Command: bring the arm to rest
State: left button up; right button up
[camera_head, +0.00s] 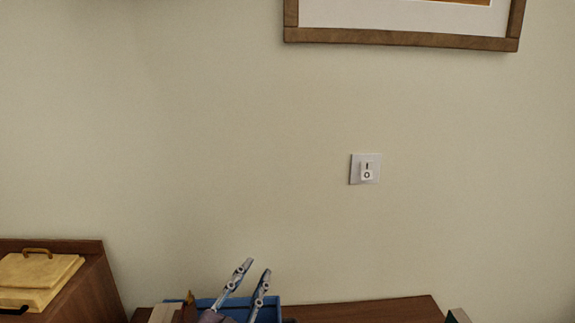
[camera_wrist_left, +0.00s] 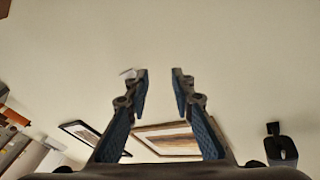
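My left gripper (camera_head: 257,267) shows at the bottom of the head view, its two fingers pointing up and to the right with a gap between them. In the left wrist view the gripper (camera_wrist_left: 160,72) has both fingertips apart, with only the plain wall showing between them. It is open and empty. My right gripper is in neither view.
A white switch (camera_head: 365,169) and a framed picture (camera_head: 400,37) are on the wall. Below are a wooden top (camera_head: 365,312), a blue container (camera_head: 268,311) behind the gripper, and a yellow lidded box (camera_head: 40,275) at left. The middle wall is clear.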

pick_arm(q)
jog(key=s+a+f+n+g+y, duration=0.35)
jog(key=s+a+f, duration=0.2)
jog(key=f, duration=0.45)
jog(key=s+a+f+n+g+y, duration=0.25)
jog(key=s+a+f+g, duration=0.3)
jog(key=f, duration=0.55)
jog(key=s+a+f+n+g, duration=0.1)
jog(key=s+f+g, duration=0.25)
jog(key=s, duration=0.65)
jog(key=s+a+f+n+g, duration=0.1)
jog(key=s+a+f+g, duration=0.15)
jog(key=s+f, duration=0.45)
jog(key=s+d+f+g+b, duration=0.1)
jog(key=s+f, duration=0.1)
jog(key=f, duration=1.1)
jog(key=s+f+b, duration=0.1)
jog(key=s+f, duration=0.1)
jog(key=f, duration=1.1)
jog(key=s+a+f+g+b, duration=0.1)
jog(key=s+a+f+b, duration=0.1)
jog(key=s+f, duration=1.5)
notch_tip(320, 180, down, 2)
jog(key=shift+a+m+g, duration=0.3)
jog(key=shift+a+m, duration=0.1)
jog(key=shift+a, duration=0.15)
